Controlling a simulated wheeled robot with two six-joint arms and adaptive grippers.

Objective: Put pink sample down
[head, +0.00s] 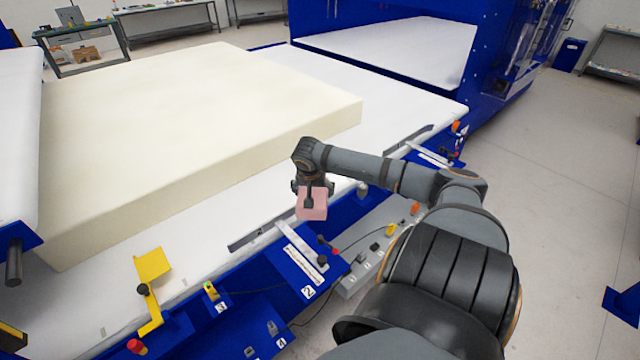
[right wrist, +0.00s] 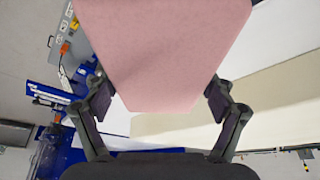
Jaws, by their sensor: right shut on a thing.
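The pink sample (head: 312,205) is a small block held in my right gripper (head: 310,197), above the front edge of the white machine bed in the head view. In the right wrist view, the pink sample (right wrist: 165,50) fills the upper middle, between the two fingers of my right gripper (right wrist: 165,100). The fingers press on its two sides. Whether the sample touches any surface below cannot be told. My left gripper is not in view.
A large cream foam block (head: 180,120) lies on the white bed (head: 390,100), behind and left of my right gripper. A blue panel (head: 312,270) with levers and a grey control box (head: 375,255) are along the front edge. A yellow bracket (head: 152,280) stands at lower left.

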